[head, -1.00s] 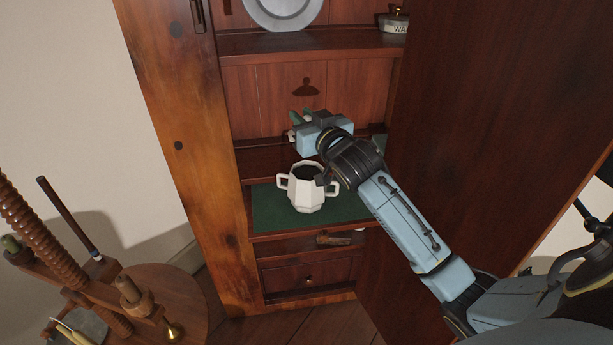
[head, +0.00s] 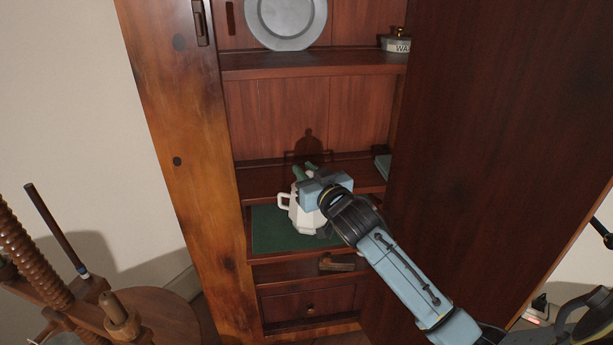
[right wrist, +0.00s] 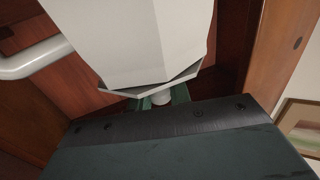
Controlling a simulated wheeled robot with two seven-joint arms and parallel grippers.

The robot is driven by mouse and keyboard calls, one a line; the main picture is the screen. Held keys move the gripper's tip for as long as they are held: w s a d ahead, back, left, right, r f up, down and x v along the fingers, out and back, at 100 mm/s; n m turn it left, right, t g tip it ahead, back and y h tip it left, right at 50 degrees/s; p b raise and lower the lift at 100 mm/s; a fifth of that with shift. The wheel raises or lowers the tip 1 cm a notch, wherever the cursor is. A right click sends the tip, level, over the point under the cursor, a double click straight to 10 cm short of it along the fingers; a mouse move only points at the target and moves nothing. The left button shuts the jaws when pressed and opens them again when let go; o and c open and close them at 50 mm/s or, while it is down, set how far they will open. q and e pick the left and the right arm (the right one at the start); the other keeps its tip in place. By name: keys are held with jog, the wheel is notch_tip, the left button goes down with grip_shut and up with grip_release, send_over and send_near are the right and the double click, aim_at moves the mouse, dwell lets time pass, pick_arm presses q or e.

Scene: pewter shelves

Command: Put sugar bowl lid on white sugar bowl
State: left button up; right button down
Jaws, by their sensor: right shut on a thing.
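The white sugar bowl (head: 303,218) stands upright on a green mat (head: 272,238) on the cabinet's lower shelf, one handle showing at its left. My right gripper (head: 305,171) is at the bowl's top, partly covering it. In the right wrist view its green fingers (right wrist: 160,101) are shut on the small white knob of the sugar bowl lid (right wrist: 162,97). The bowl's faceted white body (right wrist: 140,40) fills the top of that view. Most of the lid is hidden, so I cannot tell whether it rests on the rim. My left gripper is not in view.
A dark cabinet door (head: 490,130) stands at the right, close to my right arm. A pewter plate (head: 286,22) and a labelled container (head: 396,42) are on the upper shelf. A wooden screw press (head: 60,270) stands at the lower left. The mat's left part is clear.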

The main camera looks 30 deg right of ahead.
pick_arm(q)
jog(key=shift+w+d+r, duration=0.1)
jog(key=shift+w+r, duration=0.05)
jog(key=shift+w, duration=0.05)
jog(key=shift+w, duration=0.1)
pick_arm(e)
jog(key=shift+f, duration=0.2)
jog(key=c, duration=1.3)
grip_release()
jog(key=shift+r, duration=0.15)
